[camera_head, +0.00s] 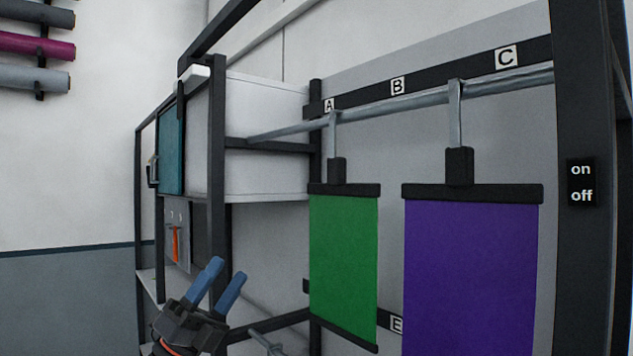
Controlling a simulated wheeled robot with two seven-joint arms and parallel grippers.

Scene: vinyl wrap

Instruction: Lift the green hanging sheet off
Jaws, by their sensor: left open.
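The green hanging sheet (343,262) hangs from a hook on the horizontal metal rail (400,108), under the label A. A dark bar with a black block (337,172) forms its top, and another dark bar runs along its lower edge. My left gripper (220,279) is at the lower left, its two blue fingers apart and empty. In the picture it is left of the green sheet and apart from it. My right gripper is not in view.
A purple sheet (472,275) hangs right of the green one on the same rail. A dark frame post (217,170) stands above and behind my left gripper. A teal panel (171,149) and white box (266,135) are at upper left. An on/off plate (581,183) is at right.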

